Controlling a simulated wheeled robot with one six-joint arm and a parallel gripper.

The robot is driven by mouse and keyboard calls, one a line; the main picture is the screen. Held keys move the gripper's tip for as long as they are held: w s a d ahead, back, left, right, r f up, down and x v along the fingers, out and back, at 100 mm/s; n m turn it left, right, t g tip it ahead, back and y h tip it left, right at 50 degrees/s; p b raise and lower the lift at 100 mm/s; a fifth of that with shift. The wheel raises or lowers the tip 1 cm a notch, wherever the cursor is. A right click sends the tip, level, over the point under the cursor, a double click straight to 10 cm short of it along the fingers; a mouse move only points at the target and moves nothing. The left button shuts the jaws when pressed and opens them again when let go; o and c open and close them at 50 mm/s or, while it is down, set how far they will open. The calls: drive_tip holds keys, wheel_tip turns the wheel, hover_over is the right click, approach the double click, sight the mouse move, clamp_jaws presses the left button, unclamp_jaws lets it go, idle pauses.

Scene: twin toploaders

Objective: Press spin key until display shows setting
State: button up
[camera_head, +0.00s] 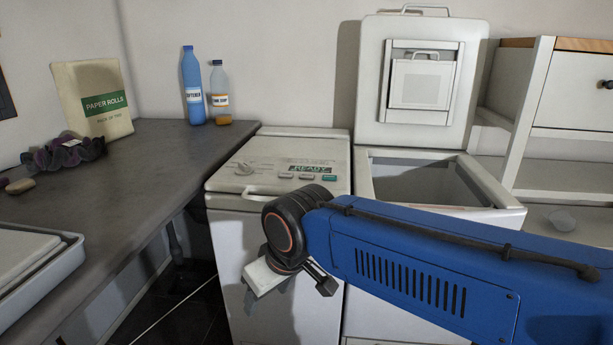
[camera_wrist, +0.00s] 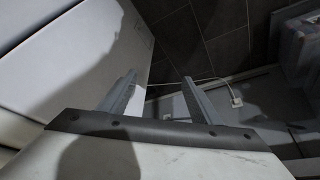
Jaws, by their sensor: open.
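The left toploader (camera_head: 277,175) is white with a closed lid and a front handle. The key labels are too small to read, so I cannot tell which is the spin key. My gripper is open and empty; its two fingers show in the wrist view (camera_wrist: 157,95), pointing toward the floor beside a white machine side. In the head view my wrist is in front of the left toploader, below the panel and apart from the keys.
The right toploader (camera_head: 490,212) stands open, its lid (camera_head: 415,85) raised. A grey counter (camera_head: 150,160) on the left holds a blue bottle (camera_head: 193,88), a clear bottle (camera_head: 219,85) and a paper rolls bag (camera_head: 92,105). A white shelf unit (camera_head: 565,165) stands right. A cable (camera_wrist: 190,82) crosses the tiled floor.

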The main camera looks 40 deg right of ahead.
clamp_jaws()
idle(1.7)
